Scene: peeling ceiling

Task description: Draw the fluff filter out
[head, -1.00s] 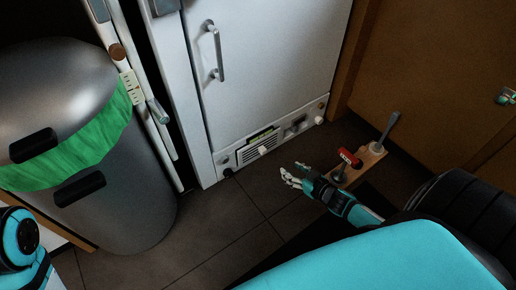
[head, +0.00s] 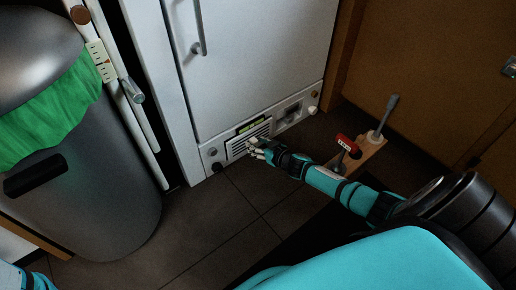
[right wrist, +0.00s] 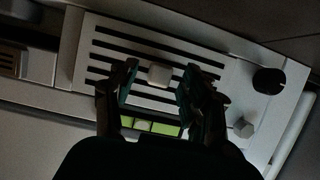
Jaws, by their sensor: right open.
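The fluff filter (head: 237,149) is a pale slotted front low on the white appliance (head: 255,60), seated in its bottom panel. In the right wrist view the slotted front (right wrist: 115,48) fills the middle, with a small white knob (right wrist: 160,75) on it. My right gripper (head: 256,147) is at the filter front in the head view. In the right wrist view its two fingers (right wrist: 160,82) are open, one on each side of the knob, with gaps visible. My left gripper is not in view.
A black round knob (head: 217,167) and a green strip (head: 250,126) are beside the filter. A wooden block with a red-handled lever (head: 347,143) stands on the floor to the right. A metal bin (head: 95,205) stands left.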

